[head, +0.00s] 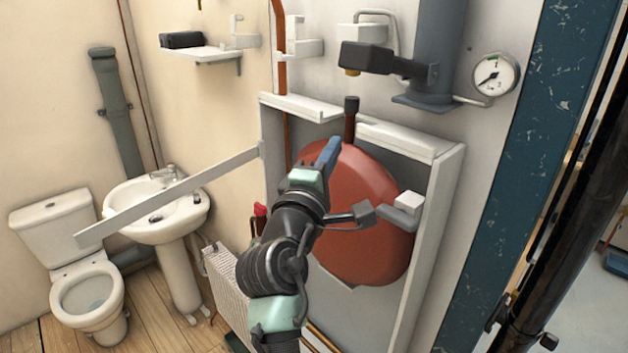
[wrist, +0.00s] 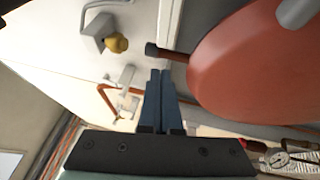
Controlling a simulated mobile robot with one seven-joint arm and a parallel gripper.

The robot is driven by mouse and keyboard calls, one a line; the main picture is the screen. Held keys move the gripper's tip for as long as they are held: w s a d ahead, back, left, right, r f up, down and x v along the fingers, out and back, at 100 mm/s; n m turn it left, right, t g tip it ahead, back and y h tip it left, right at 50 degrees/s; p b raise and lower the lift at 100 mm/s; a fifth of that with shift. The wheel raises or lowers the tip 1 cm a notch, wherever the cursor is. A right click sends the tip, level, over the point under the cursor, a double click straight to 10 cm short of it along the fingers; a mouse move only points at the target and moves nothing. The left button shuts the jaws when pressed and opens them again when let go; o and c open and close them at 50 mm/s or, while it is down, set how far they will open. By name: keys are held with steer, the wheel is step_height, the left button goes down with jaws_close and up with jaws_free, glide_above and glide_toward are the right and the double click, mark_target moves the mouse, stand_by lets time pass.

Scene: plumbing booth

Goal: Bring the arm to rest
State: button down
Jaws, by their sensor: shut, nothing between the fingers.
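My gripper (head: 328,152) is at the middle of the head view, in front of the red round tank (head: 372,205). Its blue fingers are shut with nothing between them. In the wrist view the closed fingers (wrist: 160,85) point toward the pale wall, with the red tank (wrist: 260,65) to their right. I cannot tell how far the fingertips are from the tank or the wall frame. My arm reaches up from the bottom of the head view.
A white frame (head: 440,215) surrounds the tank, and a pale bar (head: 165,195) sticks out to its left. A sink (head: 155,215) and toilet (head: 85,290) stand at left. A black box with a brass end (head: 365,57), a grey pipe (head: 437,45) and a gauge (head: 494,74) are above.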

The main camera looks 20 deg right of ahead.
steer(key=s+a+r+m+t+y+b, duration=0.4)
steer(key=s+a+r+m+t+y, duration=0.6)
steer(key=s+a+r, duration=0.9)
steer(key=a+t+y, duration=0.2)
steer(key=a+y, duration=0.1)
steer(key=shift+s+a+r+t, duration=0.15)
steer(key=shift+a+r+t, duration=0.15)
steer(key=shift+r, duration=0.1)
steer(key=shift+d, duration=0.1)
